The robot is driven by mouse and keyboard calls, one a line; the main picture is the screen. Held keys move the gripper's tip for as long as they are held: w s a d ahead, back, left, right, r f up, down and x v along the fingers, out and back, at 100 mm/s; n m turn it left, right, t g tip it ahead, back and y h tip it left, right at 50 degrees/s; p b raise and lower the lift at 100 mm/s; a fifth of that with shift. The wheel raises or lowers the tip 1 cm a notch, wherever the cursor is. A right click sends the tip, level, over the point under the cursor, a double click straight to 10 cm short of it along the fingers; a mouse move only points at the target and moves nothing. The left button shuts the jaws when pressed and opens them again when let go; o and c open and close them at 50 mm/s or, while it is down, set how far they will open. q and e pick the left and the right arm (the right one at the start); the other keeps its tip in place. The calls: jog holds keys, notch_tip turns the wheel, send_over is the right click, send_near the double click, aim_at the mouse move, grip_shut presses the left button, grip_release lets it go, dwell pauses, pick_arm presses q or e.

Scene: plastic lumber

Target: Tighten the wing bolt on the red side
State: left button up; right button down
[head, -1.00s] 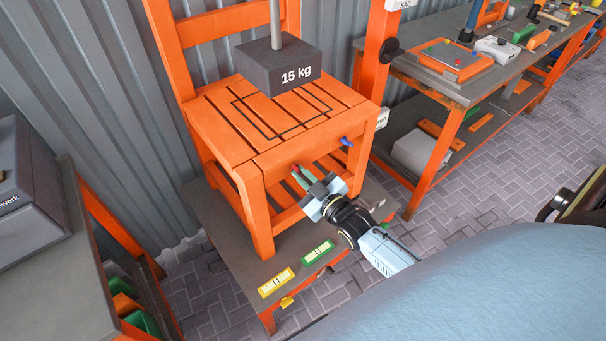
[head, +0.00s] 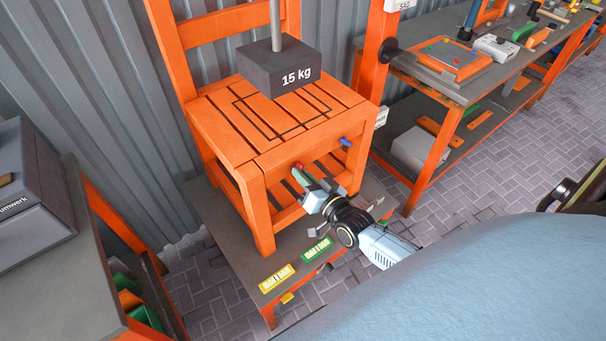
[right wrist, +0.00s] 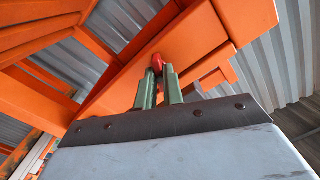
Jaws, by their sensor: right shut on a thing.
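An orange plastic-lumber chair (head: 258,120) stands on a low grey platform. A red wing bolt (head: 298,165) sits on the front rail of the chair, left of a blue wing bolt (head: 346,142) at the right front corner. My right gripper (head: 301,173) reaches the front rail, its green fingers shut on the red wing bolt. In the right wrist view the red wing bolt (right wrist: 157,62) shows between the fingertips, against the orange wood. The fingers hide part of the bolt. My left gripper is not in view.
A dark 15 kg weight (head: 277,68) on a rod is above the seat. Yellow (head: 276,279) and green (head: 317,250) labelled plates lie on the platform (head: 225,232). A workbench (head: 440,95) stands at right, a grey machine (head: 30,185) at left.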

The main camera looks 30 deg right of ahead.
jog(key=m+b, duration=0.1)
jog(key=m, duration=0.9)
jog(key=shift+b, duration=0.3)
jog(key=shift+m, duration=1.1)
jog(key=c, duration=1.5)
grip_release()
jog(key=s, duration=0.9)
jog(key=s+d, duration=0.1)
jog(key=s, duration=0.3)
jog(key=shift+s, duration=0.2)
